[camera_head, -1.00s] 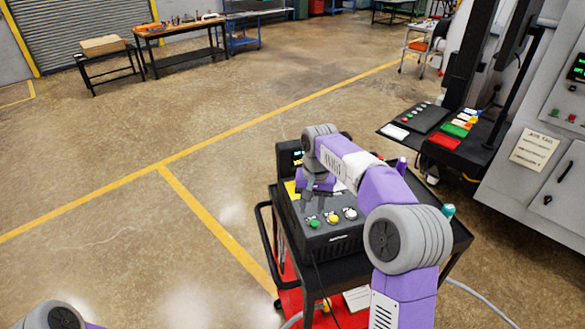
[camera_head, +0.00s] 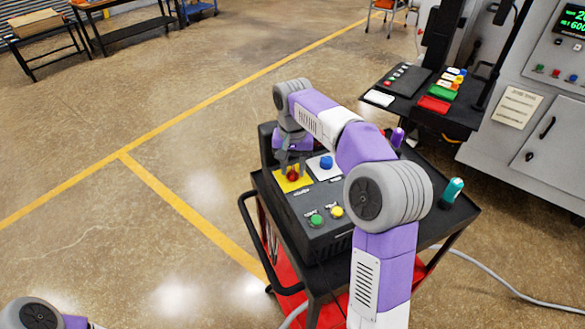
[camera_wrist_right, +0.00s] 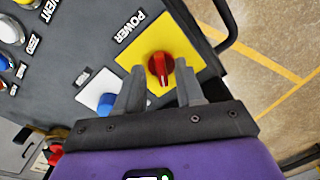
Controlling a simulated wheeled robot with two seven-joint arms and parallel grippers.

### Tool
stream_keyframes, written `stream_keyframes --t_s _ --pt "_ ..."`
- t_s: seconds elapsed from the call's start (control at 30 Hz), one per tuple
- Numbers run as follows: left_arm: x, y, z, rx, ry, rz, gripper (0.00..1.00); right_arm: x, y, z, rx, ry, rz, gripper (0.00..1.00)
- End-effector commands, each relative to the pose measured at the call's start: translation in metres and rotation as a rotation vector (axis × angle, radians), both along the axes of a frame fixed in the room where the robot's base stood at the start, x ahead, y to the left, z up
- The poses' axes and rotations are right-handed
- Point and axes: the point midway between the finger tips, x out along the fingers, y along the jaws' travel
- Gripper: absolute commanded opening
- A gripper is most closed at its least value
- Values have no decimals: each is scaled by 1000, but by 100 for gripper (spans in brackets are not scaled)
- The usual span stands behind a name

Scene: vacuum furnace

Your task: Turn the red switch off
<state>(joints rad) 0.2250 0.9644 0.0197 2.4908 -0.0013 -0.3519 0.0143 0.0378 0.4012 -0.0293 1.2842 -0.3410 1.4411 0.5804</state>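The red switch (camera_wrist_right: 160,68) is a round knob with a raised grip bar, on a yellow plate (camera_wrist_right: 188,42) labelled POWER. In the head view the red switch (camera_head: 292,175) sits on the yellow plate at the panel's left side. My right gripper (camera_wrist_right: 160,72) is open, with one finger on each side of the knob in the wrist view. Gaps show between the fingers and the knob; contact cannot be told. In the head view my right gripper (camera_head: 291,168) is above the yellow plate. Only a piece of my left arm shows at bottom left; its gripper is out of view.
A blue button (camera_head: 326,163) is beside the yellow plate, with green (camera_head: 316,220) and yellow (camera_head: 337,212) buttons nearer. The control box stands on a black cart with a handle rail (camera_head: 250,235). A teal-topped object (camera_head: 453,190) is at the cart's right. Floor to the left is clear.

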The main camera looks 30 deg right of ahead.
Motion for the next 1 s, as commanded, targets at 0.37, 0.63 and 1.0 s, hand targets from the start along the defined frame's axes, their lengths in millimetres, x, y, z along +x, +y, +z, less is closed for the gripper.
stream_keyframes --t_s 0.37,0.63,1.0 --pt "0 0 -1 0 0 0 0 0 0 -4 1 -1 0 30" --pt "0 0 -1 0 0 0 0 0 0 -4 0 0 0 0" --pt "0 0 5 0 0 0 0 0 0 -3 1 1 46 0"
